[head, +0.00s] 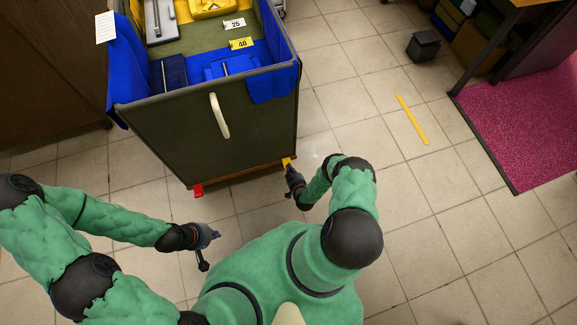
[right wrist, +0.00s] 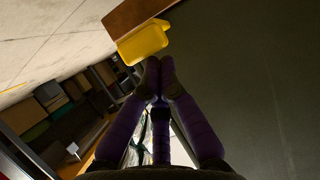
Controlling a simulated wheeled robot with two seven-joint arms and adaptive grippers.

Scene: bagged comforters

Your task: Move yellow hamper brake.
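The yellow hamper brake (head: 287,162) is a small tab at the lower right corner of the dark hamper cart (head: 232,140). In the right wrist view the yellow brake (right wrist: 143,42) sits just beyond my fingertips, beside a brown base board. My right gripper (head: 290,170) is right by this brake; its purple fingers (right wrist: 160,64) come together at the tips with nothing seen between them. Whether they touch the brake I cannot tell. My left gripper (head: 212,250) is open and empty over the floor, left of centre and away from the cart.
A red brake tab (head: 198,190) is at the cart's lower left corner. The cart has a pale handle (head: 219,116), a blue liner (head: 272,84) and bins inside. A yellow floor strip (head: 411,119), small black bin (head: 423,46) and magenta mat (head: 515,115) lie right. Tile floor between is clear.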

